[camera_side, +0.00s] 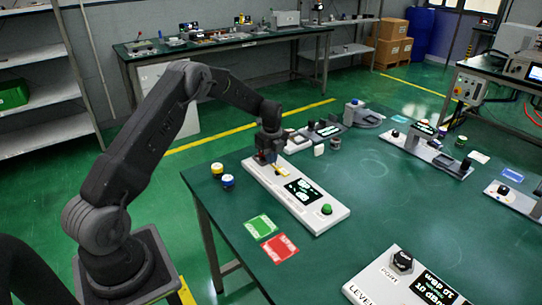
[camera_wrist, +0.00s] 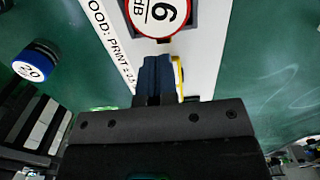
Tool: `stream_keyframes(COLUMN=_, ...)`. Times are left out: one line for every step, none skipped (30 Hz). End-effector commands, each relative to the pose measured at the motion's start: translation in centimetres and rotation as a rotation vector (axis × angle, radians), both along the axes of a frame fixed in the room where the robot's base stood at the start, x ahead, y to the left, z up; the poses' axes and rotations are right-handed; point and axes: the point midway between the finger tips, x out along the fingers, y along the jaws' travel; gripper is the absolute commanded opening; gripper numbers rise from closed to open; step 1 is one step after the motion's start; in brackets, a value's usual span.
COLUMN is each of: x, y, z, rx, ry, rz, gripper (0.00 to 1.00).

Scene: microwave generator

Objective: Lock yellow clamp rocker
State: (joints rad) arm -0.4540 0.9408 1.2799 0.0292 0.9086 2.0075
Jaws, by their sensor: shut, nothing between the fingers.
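The white device board (camera_side: 325,213) lies on the green table, with a dark display and a green knob on it. The yellow clamp rocker (camera_side: 282,171) shows as a small yellow piece near the board's far end. My gripper (camera_side: 268,158) is right over that end, pointing down. In the wrist view its fingers (camera_wrist: 159,70) are together and hold nothing. A yellow edge of the rocker (camera_wrist: 179,77) shows just right of the fingers. I cannot tell if they touch it. A round red-rimmed disc marked 6 dB (camera_wrist: 158,15) sits on the board beyond the fingertips.
Yellow-topped (camera_side: 217,169) and blue-topped (camera_side: 228,182) round pieces stand left of the board. A green card (camera_side: 260,226) and a red card (camera_side: 280,248) lie in front. Other devices (camera_side: 320,131) stand behind.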

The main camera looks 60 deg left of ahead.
Motion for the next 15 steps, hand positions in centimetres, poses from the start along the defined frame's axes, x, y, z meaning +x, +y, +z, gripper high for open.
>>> stream_keyframes(x=0.0, y=0.0, z=0.0, rx=-0.001, ry=0.0, rz=0.0, gripper=0.0)
stream_keyframes(x=0.0, y=0.0, z=0.0, rx=-0.004, ry=0.001, rz=0.0, gripper=0.0)
stream_keyframes(x=0.0, y=0.1, z=-0.2, rx=-0.015, ry=0.002, rz=0.001, gripper=0.0)
stream_keyframes(x=-0.1, y=0.1, z=-0.4, rx=-0.028, ry=0.003, rz=0.002, gripper=0.0)
stream_keyframes(x=-0.1, y=0.2, z=-0.6, rx=-0.045, ry=0.004, rz=0.003, gripper=0.0)
stream_keyframes(x=-0.1, y=0.3, z=-1.0, rx=-0.071, ry=0.004, rz=0.005, gripper=0.0)
stream_keyframes(x=0.0, y=0.3, z=-1.0, rx=-0.082, ry=0.003, rz=0.003, gripper=0.0)
stream_keyframes(x=0.0, y=0.2, z=-0.9, rx=-0.078, ry=0.002, rz=0.001, gripper=0.0)
stream_keyframes(x=0.0, y=0.2, z=-0.9, rx=-0.077, ry=0.003, rz=0.0, gripper=0.0)
stream_keyframes(x=0.0, y=0.2, z=-0.9, rx=-0.077, ry=0.003, rz=0.0, gripper=0.0)
stream_keyframes(x=0.0, y=0.2, z=-0.9, rx=-0.077, ry=0.003, rz=0.0, gripper=0.0)
stream_keyframes(x=0.0, y=0.2, z=-0.9, rx=-0.077, ry=0.004, rz=0.0, gripper=0.0)
stream_keyframes(x=0.0, y=0.2, z=-0.9, rx=-0.077, ry=0.004, rz=0.0, gripper=0.0)
stream_keyframes(x=0.0, y=0.2, z=-0.9, rx=-0.077, ry=0.004, rz=0.0, gripper=0.0)
stream_keyframes(x=0.0, y=0.2, z=-0.8, rx=-0.077, ry=0.004, rz=0.0, gripper=0.0)
